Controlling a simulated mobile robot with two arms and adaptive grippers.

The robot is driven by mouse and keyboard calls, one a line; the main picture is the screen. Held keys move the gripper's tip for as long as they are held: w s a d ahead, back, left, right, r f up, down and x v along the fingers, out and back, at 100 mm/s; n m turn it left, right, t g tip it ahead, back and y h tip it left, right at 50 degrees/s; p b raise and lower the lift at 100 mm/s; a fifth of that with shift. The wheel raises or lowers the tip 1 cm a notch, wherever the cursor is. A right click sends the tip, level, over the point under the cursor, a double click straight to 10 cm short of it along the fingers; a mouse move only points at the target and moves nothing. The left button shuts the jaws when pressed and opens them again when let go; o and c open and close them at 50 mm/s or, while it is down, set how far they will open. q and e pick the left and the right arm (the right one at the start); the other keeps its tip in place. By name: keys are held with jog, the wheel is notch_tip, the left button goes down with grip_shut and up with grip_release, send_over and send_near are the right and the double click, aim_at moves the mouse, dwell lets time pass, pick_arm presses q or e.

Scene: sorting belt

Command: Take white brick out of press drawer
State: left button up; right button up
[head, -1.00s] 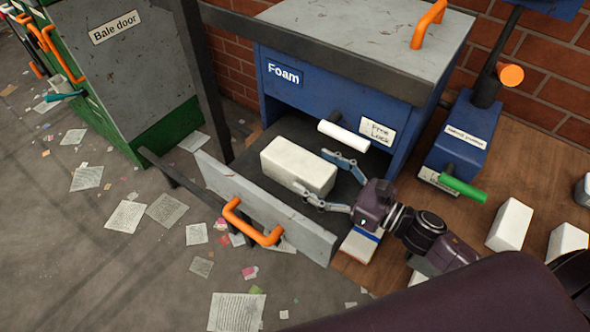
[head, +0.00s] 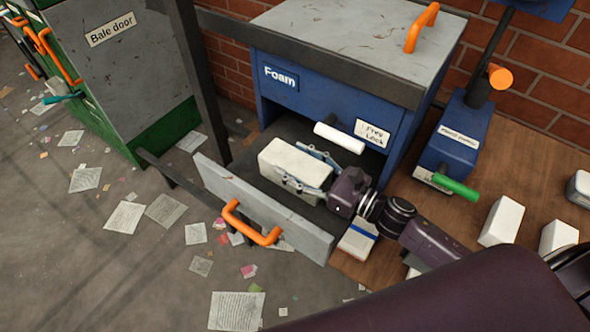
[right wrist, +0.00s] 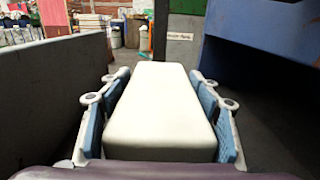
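The white brick (head: 290,165) lies flat in the pulled-out drawer (head: 262,205) of the blue press marked Foam (head: 325,95). My right gripper (head: 305,168) reaches in from the right, its two fingers along the brick's two long sides. In the right wrist view the brick (right wrist: 160,110) fills the space between the blue finger pads, with thin gaps seeming to remain; the right gripper looks open around it. Its far end sticks out beyond the fingers. My left gripper is not in view.
The drawer's grey front has an orange handle (head: 245,225). A white handle (head: 340,138) hangs above the drawer opening. Other white blocks (head: 502,221) and a blue-striped one (head: 358,238) sit on the wooden table (head: 460,225). A green lever (head: 457,187) stands right of the press.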

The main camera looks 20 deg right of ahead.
jog(key=c, duration=0.7)
jog(key=shift+r, duration=0.1)
